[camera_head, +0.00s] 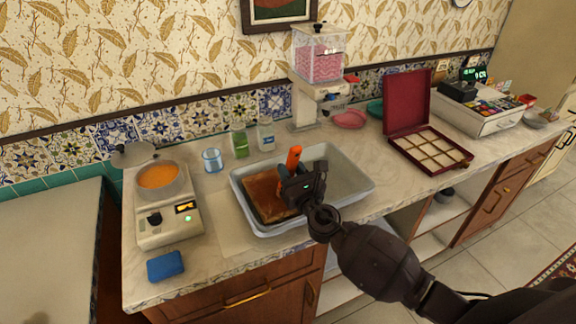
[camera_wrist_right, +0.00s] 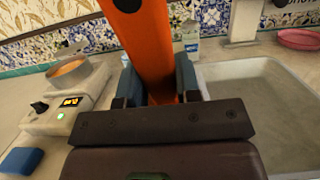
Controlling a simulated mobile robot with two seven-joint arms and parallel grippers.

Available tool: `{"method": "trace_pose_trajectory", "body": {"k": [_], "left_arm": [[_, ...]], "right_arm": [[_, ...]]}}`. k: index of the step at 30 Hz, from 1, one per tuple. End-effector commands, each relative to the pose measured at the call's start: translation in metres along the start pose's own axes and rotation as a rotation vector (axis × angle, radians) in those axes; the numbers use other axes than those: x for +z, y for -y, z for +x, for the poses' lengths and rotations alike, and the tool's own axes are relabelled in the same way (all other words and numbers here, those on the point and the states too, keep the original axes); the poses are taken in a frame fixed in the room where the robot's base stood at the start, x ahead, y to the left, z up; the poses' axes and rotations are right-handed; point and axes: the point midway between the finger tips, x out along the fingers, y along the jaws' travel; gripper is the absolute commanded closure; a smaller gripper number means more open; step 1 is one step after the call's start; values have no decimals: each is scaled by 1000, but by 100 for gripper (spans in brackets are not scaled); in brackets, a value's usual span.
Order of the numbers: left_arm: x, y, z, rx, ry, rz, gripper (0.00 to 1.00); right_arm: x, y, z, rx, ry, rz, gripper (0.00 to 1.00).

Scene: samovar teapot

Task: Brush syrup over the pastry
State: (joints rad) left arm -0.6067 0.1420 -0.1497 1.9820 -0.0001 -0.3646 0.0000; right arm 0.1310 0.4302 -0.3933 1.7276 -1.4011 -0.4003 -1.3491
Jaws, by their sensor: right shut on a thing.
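The brown pastry (camera_head: 262,200) lies in the left part of a pale rectangular tray (camera_head: 350,188) on the counter. My right gripper (camera_head: 292,178) is over the pastry's right side, shut on an orange-handled tool (camera_head: 295,157), likely the brush. The orange handle (camera_wrist_right: 145,45) stands up between the fingers in the right wrist view. The tool's lower end is hidden by the gripper, so I cannot tell whether it touches the pastry. A pot of orange liquid (camera_head: 158,177), perhaps the syrup, sits on a heater (camera_head: 168,222) at the left. My left gripper is out of view.
A blue sponge (camera_head: 165,265) lies in front of the heater. A blue glass (camera_head: 212,160), a green bottle (camera_head: 239,140) and a clear bottle (camera_head: 265,134) stand behind the tray. A candy dispenser (camera_head: 318,75) and an open red box (camera_head: 430,150) are to the right.

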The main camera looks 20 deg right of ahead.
Motion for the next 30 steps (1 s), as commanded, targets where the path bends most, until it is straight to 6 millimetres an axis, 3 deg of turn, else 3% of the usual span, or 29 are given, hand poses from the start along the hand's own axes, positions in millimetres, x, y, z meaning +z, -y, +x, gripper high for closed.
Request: {"method": "trace_pose_trajectory", "body": {"k": [6,30], "left_arm": [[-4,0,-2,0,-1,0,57],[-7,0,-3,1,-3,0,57]], "right_arm": [[3,1,-18,0,-4,-1,100],[12,0,-55,-1,2,-1,100]]}}
